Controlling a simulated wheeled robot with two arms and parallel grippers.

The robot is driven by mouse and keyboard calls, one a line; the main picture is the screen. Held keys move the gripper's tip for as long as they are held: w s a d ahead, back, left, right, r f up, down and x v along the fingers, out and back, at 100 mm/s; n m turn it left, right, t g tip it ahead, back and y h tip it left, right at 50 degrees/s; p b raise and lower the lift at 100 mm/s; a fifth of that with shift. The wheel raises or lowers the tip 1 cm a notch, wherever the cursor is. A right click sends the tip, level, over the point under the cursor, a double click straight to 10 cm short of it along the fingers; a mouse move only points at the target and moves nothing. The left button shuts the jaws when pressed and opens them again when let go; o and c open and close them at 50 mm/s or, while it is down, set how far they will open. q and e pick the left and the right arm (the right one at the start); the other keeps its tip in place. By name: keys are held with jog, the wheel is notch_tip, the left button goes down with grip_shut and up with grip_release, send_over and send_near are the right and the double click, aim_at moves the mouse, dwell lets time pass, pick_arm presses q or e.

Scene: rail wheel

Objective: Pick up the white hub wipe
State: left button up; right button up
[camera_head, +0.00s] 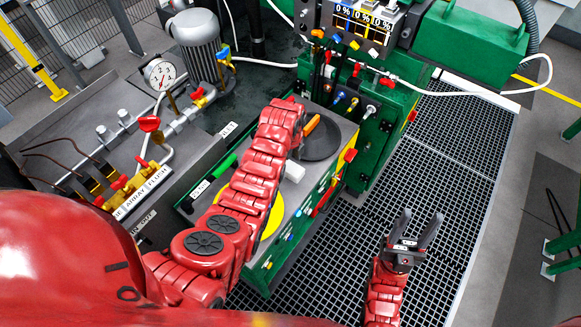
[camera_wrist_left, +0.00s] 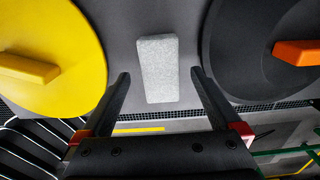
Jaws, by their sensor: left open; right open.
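The white hub wipe (camera_wrist_left: 158,68) is a pale grey-white block lying on the grey bench top in the left wrist view, between a yellow disc and a dark disc. In the head view it shows as a small white block (camera_head: 294,171) just right of my left arm. My left gripper (camera_wrist_left: 160,76) is open. Its fingertips lie either side of the wipe's outline with gaps, and I cannot tell its height above it. In the head view this gripper is hidden by its arm. My right gripper (camera_head: 419,220) is open and empty above the floor grating.
The yellow disc (camera_wrist_left: 55,55) with its yellow handle and the dark disc (camera_wrist_left: 245,60) with an orange handle (camera_wrist_left: 298,53) flank the wipe. A pipe rig with a gauge (camera_head: 160,74) stands left, a green machine (camera_head: 385,130) behind. The grating (camera_head: 445,170) at right is clear.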

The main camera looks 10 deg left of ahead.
pick_arm(q)
jog(key=shift+f+p, duration=0.35)
jog(key=shift+f, duration=0.95)
jog(key=c, duration=1.4)
jog(key=shift+c, duration=0.2)
jog(key=shift+r, duration=0.2)
